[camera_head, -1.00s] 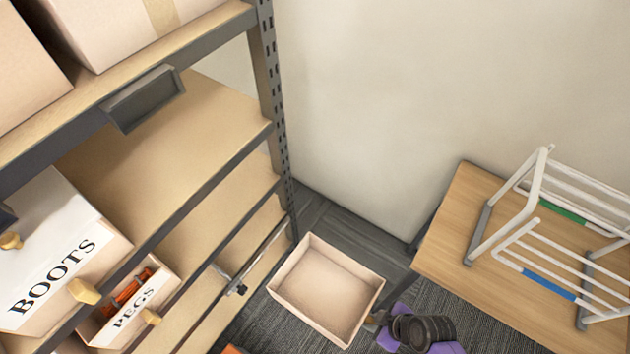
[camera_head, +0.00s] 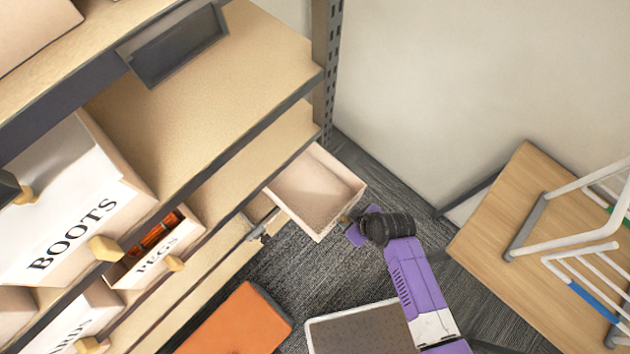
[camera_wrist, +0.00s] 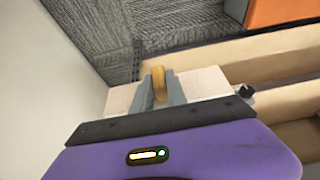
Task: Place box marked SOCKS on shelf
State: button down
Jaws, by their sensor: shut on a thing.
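An open, empty pale box (camera_head: 322,187) is held near the right end of the shelving unit (camera_head: 215,118) in the head view. No label shows on it, so I cannot read SOCKS. My gripper (camera_wrist: 160,88) is shut on the box's wooden knob (camera_wrist: 158,79) in the wrist view; the box's pale front (camera_wrist: 203,81) shows beside the fingers.
Boxes marked BOOTS (camera_head: 75,235) and PEGS (camera_head: 155,264) sit on the left of the shelves. A wooden table (camera_head: 490,225) with a white rack (camera_head: 575,215) is at right. An orange thing (camera_head: 240,325) is low in front. The board right of BOOTS is bare.

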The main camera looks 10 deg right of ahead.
aim_at(300, 184)
jog(key=w+a+b, duration=0.2)
jog(key=w+a, duration=0.1)
jog(key=w, duration=0.2)
jog(key=w+a+b, duration=0.3)
jog(key=w, duration=0.1)
jog(key=w+a+b, duration=0.3)
jog(key=w+a, duration=0.1)
jog(key=w, duration=0.1)
jog(key=shift+w+f, duration=0.2)
jog(key=shift+w, duration=0.15)
jog(key=shift+w+a+r+b, duration=0.15)
jog(key=shift+w+a+b, duration=0.1)
jog(key=shift+w+b, duration=0.15)
jog(key=shift+w+a+b, duration=0.35)
jog(key=shift+w+b, duration=0.1)
notch_tip(300, 184, down, 4)
jog(key=b, duration=0.3)
jog(key=shift+s+d+r, duration=0.1)
jog(key=shift+r, duration=0.25)
jog(key=c, duration=1.3)
grip_release()
